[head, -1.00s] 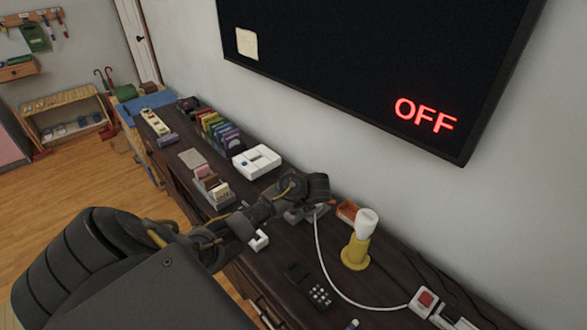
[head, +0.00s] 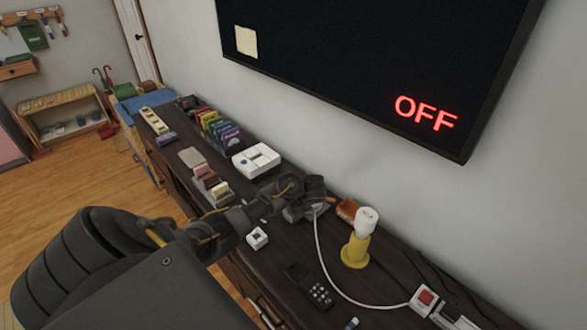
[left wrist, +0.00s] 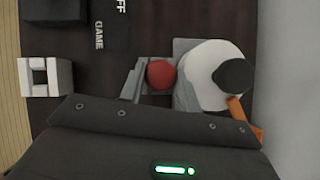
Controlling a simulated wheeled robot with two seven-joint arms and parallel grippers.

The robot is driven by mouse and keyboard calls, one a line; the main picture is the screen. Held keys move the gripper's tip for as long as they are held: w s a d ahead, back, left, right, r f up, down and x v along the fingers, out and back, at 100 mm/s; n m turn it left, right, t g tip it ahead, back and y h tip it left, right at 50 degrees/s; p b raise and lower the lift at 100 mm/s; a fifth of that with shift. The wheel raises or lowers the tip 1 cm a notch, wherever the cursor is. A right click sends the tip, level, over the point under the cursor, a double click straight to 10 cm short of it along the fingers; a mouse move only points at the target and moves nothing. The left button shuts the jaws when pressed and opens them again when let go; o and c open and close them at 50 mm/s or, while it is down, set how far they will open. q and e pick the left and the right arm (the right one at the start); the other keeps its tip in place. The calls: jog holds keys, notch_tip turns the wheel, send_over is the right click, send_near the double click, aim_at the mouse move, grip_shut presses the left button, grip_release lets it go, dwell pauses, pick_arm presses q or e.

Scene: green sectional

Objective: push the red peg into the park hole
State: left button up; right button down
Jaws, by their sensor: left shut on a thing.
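A round red end, seen from above, is the red peg (left wrist: 161,73) in the left wrist view. My left gripper (left wrist: 158,86) is shut on it, with a grey finger at its left side. A grey base (left wrist: 187,47) shows next to it, partly under a white round thing with a dark top (left wrist: 207,78). In the head view my left gripper (head: 306,203) is low over the dark cabinet top, and the peg is hidden there. I cannot make out the park hole or how deep the peg sits. My right gripper is not in view.
A white block with a square opening (head: 257,238) stands near the front edge. A yellow-based white lamp-like thing (head: 356,250), an orange tray (head: 347,209), a black handset (head: 310,285) and a white cable (head: 323,262) lie to the right. A white compartment box (head: 255,160) stands behind.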

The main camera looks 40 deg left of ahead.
pick_arm(q)
jog(key=shift+r, duration=0.25)
jog(key=r, duration=0.3)
jog(key=shift+s+d+r, duration=0.1)
jog(key=shift+s+d, duration=0.1)
jog(key=shift+d, duration=0.05)
jog(key=s+d+r+p, duration=0.3)
jog(key=s+r, duration=0.1)
jog(key=s, duration=0.2)
jog(key=s+d+r+p, duration=0.3)
jog(key=s+r, duration=0.2)
jog(key=s, duration=0.1)
jog(key=shift+r+p, duration=0.15)
jog(key=shift+p, duration=0.15)
